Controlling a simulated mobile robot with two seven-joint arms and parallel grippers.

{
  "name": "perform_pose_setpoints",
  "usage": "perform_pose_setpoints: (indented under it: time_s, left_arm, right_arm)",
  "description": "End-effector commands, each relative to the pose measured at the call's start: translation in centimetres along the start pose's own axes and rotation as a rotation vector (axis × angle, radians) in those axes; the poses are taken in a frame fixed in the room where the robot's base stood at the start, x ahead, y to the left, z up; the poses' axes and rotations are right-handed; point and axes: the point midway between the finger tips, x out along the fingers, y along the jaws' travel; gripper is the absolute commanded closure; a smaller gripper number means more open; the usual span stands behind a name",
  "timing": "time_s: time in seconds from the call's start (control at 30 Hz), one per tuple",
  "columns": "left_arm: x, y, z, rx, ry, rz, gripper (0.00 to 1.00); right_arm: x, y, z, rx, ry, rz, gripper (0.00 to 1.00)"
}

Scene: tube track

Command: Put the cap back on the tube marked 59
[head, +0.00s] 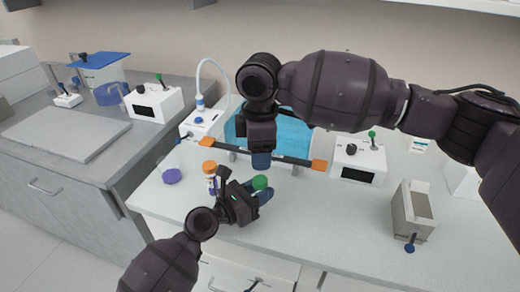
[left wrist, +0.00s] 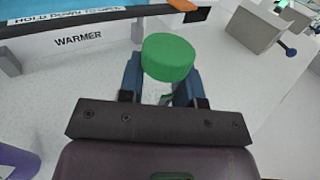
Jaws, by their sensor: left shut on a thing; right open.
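My left gripper (head: 259,193) is low over the front of the white bench, shut on a green-capped tube (left wrist: 168,58). The green cap is above the blue fingers, and a pale, clear part shows between them below it. The cap also shows in the head view (head: 260,182). My right gripper (head: 261,160) points down, above and behind the cap and apart from it; it is open, with nothing seen in it. An orange-capped tube (head: 211,184) stands just left of my left gripper, partly hidden by it. I cannot read a number 59 on either tube.
The blue-topped warmer (head: 290,129) is behind, with an orange-ended bar (head: 318,164) along its front. A white box with a green lever (head: 358,160) and a grey box (head: 413,210) are at right. The bench between is clear.

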Motion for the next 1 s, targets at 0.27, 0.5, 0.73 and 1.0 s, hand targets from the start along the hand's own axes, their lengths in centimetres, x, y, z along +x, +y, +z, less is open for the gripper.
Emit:
perform_pose_setpoints:
  time_s: [0.27, 0.5, 0.73, 1.0]
  left_arm:
    - [0.0, 0.0, 0.0, 0.000, 0.000, 0.000, 1.00]
    - [0.0, 0.0, 0.0, 0.000, 0.000, 0.000, 1.00]
    - [0.0, 0.0, 0.0, 0.000, 0.000, 0.000, 1.00]
    - [0.0, 0.0, 0.0, 0.000, 0.000, 0.000, 1.00]
  right_arm:
    - [2.0, 0.0, 0.0, 0.002, -0.001, -0.002, 0.42]
    - [5.4, 0.0, 0.0, 0.003, -0.001, -0.001, 0.42]
    - [7.5, 0.0, 0.0, 0.004, -0.001, -0.001, 0.42]
    - [8.0, 0.0, 0.0, 0.003, 0.000, 0.000, 0.42]
